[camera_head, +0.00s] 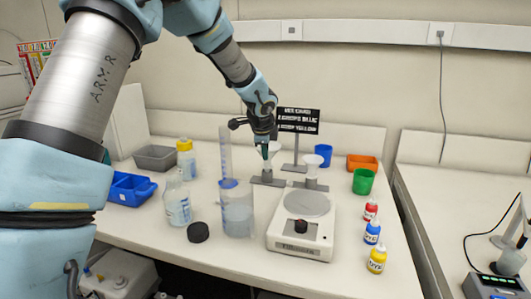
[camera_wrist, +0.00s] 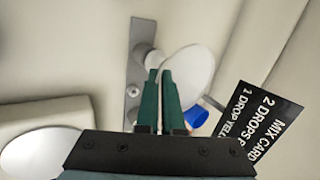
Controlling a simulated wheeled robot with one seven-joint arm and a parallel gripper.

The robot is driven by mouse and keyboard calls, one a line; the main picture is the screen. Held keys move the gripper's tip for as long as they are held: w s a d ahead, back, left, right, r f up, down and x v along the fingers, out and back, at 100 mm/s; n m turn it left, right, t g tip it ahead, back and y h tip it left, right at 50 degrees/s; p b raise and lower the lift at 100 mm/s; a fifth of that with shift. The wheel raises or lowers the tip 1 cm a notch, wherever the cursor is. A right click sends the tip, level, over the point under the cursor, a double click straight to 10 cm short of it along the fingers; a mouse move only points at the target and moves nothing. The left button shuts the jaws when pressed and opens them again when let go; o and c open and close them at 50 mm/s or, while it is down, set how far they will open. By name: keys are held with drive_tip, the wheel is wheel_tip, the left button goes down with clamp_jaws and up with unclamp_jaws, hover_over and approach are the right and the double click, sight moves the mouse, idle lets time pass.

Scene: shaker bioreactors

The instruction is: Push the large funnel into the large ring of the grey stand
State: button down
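The large funnel (camera_head: 275,147) is white, wide at the top, and sits above the grey stand (camera_head: 267,180). In the wrist view the funnel (camera_wrist: 192,75) shows as a pale disc beside the green fingertips. My gripper (camera_head: 265,153) points down at the funnel's near left edge. In the wrist view my gripper (camera_wrist: 160,75) has its fingers almost together, with a thin gap, seemingly pinching the funnel's rim. The stand's flat base (camera_wrist: 139,70) lies below. The large ring is hidden, so I cannot tell how the funnel sits in it.
A smaller funnel (camera_head: 313,162) on its own stand is close on the right. A white scale (camera_head: 303,218), a beaker (camera_head: 237,212) and a tall cylinder (camera_head: 226,152) stand nearby. A black card (camera_head: 299,120) and a blue cup (camera_head: 324,151) are behind.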

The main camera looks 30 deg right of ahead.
drive_tip(key=shift+f+b, duration=0.6)
drive_tip(key=shift+f, duration=0.15)
idle(0.8)
drive_tip(key=c, duration=1)
unclamp_jaws()
drive_tip(key=shift+r, duration=0.1)
drive_tip(key=b+v, duration=0.1)
drive_tip(key=v, duration=0.9)
drive_tip(key=shift+s+a+r, duration=0.1)
drive_tip(key=shift+s+r, duration=0.05)
drive_tip(key=shift+r, duration=0.1)
